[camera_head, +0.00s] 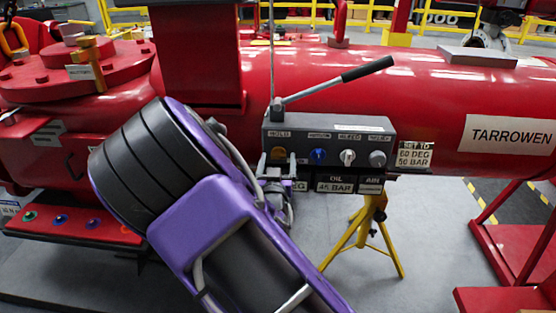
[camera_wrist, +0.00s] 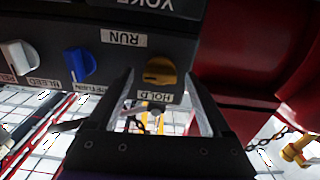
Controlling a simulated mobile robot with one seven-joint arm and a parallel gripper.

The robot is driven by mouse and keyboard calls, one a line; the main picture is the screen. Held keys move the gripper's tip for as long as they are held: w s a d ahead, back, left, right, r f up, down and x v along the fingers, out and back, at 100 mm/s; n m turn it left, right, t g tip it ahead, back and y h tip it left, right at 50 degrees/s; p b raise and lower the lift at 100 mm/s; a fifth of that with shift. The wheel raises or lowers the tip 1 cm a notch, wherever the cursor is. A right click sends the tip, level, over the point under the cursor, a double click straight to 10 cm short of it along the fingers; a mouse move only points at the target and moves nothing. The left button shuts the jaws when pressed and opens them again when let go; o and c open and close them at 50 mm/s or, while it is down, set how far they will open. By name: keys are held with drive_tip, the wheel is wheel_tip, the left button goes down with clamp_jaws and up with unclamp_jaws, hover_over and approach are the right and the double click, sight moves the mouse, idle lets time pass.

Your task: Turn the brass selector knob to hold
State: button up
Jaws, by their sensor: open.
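The brass selector knob (camera_head: 278,153) is at the left end of the grey control box (camera_head: 330,135). In the wrist view, which is upside down, the brass knob (camera_wrist: 160,71) sits between the fingertips of my gripper (camera_wrist: 162,80). The fingers are open, one on each side, with visible gaps to the knob. A HOLD label (camera_wrist: 157,97) and a RUN label (camera_wrist: 123,38) are near it. The knob's dark bar looks roughly level; I cannot tell exactly which label it points to. In the head view my gripper (camera_head: 283,168) is just below the knob, partly hidden by my wrist.
A blue knob (camera_head: 318,155), a white knob (camera_head: 347,156) and a grey knob (camera_head: 377,158) sit to the right on the box. A black-handled lever (camera_head: 367,69) rises above it. A large red cylinder (camera_head: 420,95) lies behind. A yellow stand (camera_head: 366,235) is below.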

drive_tip(key=shift+w, duration=0.35)
clamp_jaws()
